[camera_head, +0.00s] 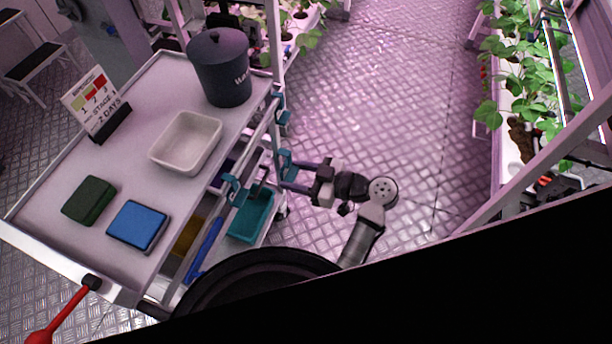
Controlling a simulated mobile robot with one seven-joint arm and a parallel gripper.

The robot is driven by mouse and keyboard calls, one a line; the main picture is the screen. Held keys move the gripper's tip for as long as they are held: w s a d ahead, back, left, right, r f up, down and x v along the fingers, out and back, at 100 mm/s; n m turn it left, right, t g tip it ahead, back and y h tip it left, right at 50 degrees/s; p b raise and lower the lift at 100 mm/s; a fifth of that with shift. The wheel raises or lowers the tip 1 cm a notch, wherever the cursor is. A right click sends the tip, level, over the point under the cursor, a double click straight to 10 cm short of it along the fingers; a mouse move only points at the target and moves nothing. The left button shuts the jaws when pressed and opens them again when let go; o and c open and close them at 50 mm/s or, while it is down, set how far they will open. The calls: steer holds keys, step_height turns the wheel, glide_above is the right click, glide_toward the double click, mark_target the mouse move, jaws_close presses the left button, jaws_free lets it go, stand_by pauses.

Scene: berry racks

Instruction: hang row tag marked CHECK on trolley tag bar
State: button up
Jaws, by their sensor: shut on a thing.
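My gripper (296,175) is to the right of the trolley (140,105), with its fingers pointing left toward the trolley's side. It is shut on a teal row tag (286,160), whose writing I cannot read. The tag bar (258,133) runs along the trolley's right side. Other teal pieces show at this side, one near the bar's far end (280,100) and one nearer me (235,188). The held tag is close to the bar; I cannot tell whether it touches it.
On the trolley top are a dark lidded bin (221,70), a white tray (187,143), a sign (95,102), a green block (89,200) and a blue block (138,225). A teal bin (251,214) is below. Plant racks stand right. The aisle floor (385,110) is clear.

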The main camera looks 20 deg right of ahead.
steer(key=x, duration=0.9)
steer(key=shift+w+a, duration=0.2)
steer(key=shift+a, duration=0.05)
stand_by(0.3)
steer(key=shift+r, duration=0.1)
steer(key=o, duration=1)
steer(key=b+v, duration=0.3)
steer(key=v, duration=1)
steer(key=shift+s+d+r, duration=0.15)
steer(key=shift+s+d, duration=0.1)
steer(key=shift+d, duration=0.05)
steer(key=shift+s, duration=0.1)
